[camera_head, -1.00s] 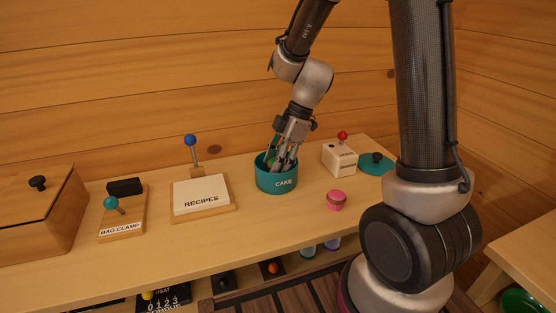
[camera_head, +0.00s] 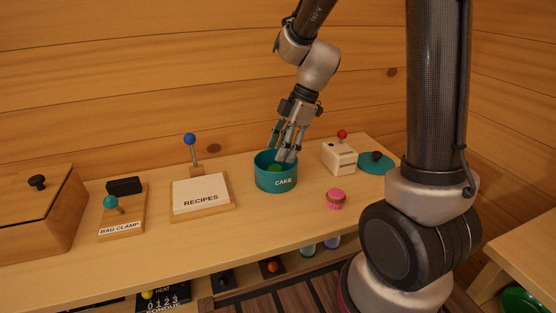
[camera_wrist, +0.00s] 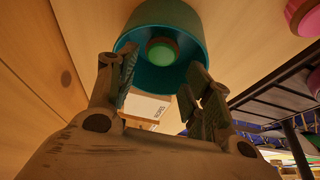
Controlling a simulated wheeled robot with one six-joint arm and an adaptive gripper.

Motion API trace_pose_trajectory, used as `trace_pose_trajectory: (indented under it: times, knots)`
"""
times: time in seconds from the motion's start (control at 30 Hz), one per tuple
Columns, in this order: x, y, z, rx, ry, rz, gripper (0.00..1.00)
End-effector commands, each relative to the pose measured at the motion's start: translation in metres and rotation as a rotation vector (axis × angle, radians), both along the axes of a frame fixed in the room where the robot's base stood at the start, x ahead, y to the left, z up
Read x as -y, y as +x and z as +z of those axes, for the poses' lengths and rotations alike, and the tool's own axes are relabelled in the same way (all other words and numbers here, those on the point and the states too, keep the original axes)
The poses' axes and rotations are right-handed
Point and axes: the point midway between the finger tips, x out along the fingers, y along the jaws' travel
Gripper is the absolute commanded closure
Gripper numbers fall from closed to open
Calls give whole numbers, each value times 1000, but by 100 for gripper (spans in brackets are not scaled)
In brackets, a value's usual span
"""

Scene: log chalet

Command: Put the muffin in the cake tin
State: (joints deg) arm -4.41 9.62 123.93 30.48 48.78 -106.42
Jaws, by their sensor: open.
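The teal cake tin (camera_head: 264,181), labelled CAKE, stands open on the counter; its opening also shows in the wrist view (camera_wrist: 140,27). A small round green-topped thing (camera_head: 275,168), which looks like the muffin, sits inside the tin. In the wrist view its green top and brownish side (camera_wrist: 163,50) show within the rim. My gripper (camera_head: 280,152) is just above the tin, with its fingertips around rim height. Its fingers are spread apart in the wrist view (camera_wrist: 161,68), with nothing between them.
A pink round item (camera_head: 336,199) stands on the counter right of the tin. A white box with a red-knobbed lever (camera_head: 340,158) and a teal lid (camera_head: 376,160) lie farther right. The RECIPES stand (camera_head: 201,197), bag clamp (camera_head: 122,225) and wooden box (camera_head: 38,215) are to the left.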

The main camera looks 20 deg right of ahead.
Motion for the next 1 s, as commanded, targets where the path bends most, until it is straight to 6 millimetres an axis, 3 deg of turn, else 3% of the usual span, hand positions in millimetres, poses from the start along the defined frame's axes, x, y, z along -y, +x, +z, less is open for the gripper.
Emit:
trace_pose_trajectory:
  times: [0.1,0.3,0.57,0.67,0.77,1.0]
  knots:
    - [12,1,28,6,0,-2,50]
    - [26,0,63,2,1,-1,50]
    - [33,-1,79,-1,-1,-5,50]
    - [37,-10,86,-8,-18,-67,50]
    - [49,-36,102,-29,-59,-245,50]
    - [95,-128,134,-46,-118,-960,50]
